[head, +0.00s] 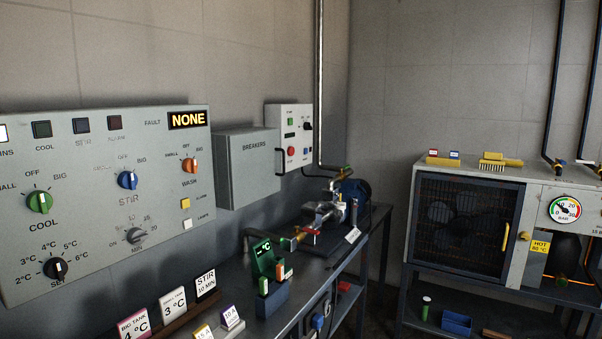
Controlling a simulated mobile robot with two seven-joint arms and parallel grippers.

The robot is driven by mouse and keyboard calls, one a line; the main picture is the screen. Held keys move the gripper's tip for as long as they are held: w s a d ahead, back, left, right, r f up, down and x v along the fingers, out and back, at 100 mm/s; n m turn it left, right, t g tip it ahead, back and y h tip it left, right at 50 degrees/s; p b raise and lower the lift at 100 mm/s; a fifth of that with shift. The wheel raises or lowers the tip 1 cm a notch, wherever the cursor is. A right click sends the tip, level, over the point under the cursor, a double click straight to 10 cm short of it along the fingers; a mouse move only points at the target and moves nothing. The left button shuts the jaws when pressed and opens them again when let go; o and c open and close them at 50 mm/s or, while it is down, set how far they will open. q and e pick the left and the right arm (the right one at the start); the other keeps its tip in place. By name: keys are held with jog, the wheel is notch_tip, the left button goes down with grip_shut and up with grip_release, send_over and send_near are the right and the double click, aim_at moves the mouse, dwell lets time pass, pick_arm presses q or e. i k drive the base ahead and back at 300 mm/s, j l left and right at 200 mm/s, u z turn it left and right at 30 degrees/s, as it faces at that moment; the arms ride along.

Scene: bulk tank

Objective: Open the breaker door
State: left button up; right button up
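The breaker box (248,168) is a grey box on the back wall, just right of the large control panel. Its front door (261,146) is labelled BREAKERS and looks shut. A dark handle (279,162) stands at the door's right edge. What is behind the door is hidden. Neither of my grippers shows in the head view.
The control panel (100,240) with knobs fills the left. A smaller control box (290,115) is close right of the breaker box. Below is a bench (240,311) with cards, a green device (267,260) and a pump (335,212). A caged unit (466,225) stands right.

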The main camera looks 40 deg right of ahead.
aim_at(255, 157)
jog(key=z, duration=1.05)
jog(key=i+l+u, duration=0.1)
jog(key=u, duration=0.35)
jog(key=i+l+u, duration=0.1)
jog(key=l+u, duration=0.15)
jog(key=u, duration=0.2)
jog(key=i+l+u, duration=0.2)
jog(key=l, duration=0.25)
jog(key=l+u, duration=0.2)
jog(key=l, duration=0.2)
jog(key=l+u, duration=0.1)
jog(key=l, duration=0.8)
jog(key=i, duration=0.05)
